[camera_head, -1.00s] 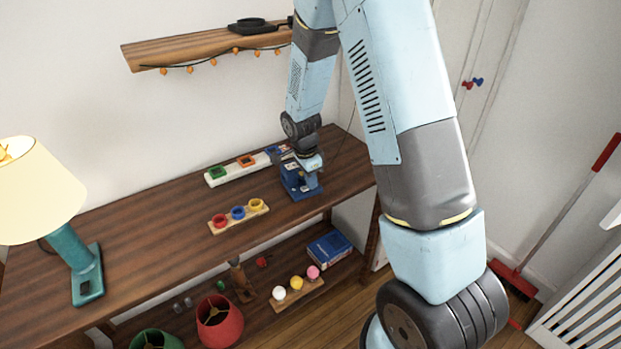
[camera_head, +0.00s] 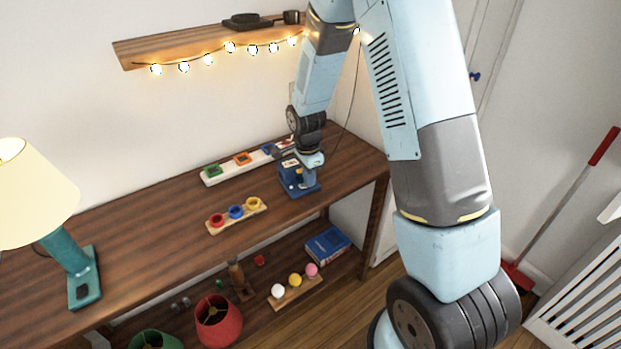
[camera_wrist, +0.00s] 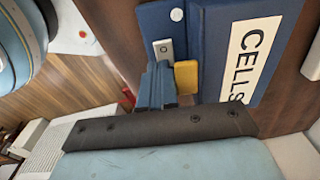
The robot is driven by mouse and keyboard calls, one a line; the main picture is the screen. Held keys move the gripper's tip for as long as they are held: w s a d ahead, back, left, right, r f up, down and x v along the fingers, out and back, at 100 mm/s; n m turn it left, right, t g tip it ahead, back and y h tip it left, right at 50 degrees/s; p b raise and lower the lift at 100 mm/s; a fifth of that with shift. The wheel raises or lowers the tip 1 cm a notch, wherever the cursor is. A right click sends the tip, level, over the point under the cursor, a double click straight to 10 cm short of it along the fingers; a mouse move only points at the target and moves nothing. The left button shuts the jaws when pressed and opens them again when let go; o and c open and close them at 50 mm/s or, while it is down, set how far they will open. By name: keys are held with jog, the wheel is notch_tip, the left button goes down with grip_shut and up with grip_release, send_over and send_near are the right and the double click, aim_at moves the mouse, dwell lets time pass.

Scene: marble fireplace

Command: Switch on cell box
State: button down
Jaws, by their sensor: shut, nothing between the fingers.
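The cell box is a blue box with a white label reading CELLS (camera_wrist: 252,50). It stands at the right end of the wooden table in the head view (camera_head: 289,187), and its blue face (camera_wrist: 208,22) fills the upper middle of the wrist view. A small pale switch plate (camera_wrist: 163,47) sits at the edge of that face, beside a yellow piece (camera_wrist: 187,77). My gripper (camera_wrist: 158,78) is shut and empty, with its fingertips right at the switch plate. I cannot tell whether they touch it. The switch lever is hidden behind the fingers.
Lit string lights (camera_head: 230,47) hang along the wall shelf (camera_head: 165,49). A white strip with coloured squares (camera_head: 228,168) lies behind the box, and a wooden rack with coloured rings (camera_head: 236,213) in front-left. A teal lamp (camera_head: 72,255) stands at the left.

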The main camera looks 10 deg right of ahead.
jog(key=shift+s+a+f, duration=0.25)
jog(key=shift+s+a, duration=0.3)
jog(key=shift+a, duration=0.2)
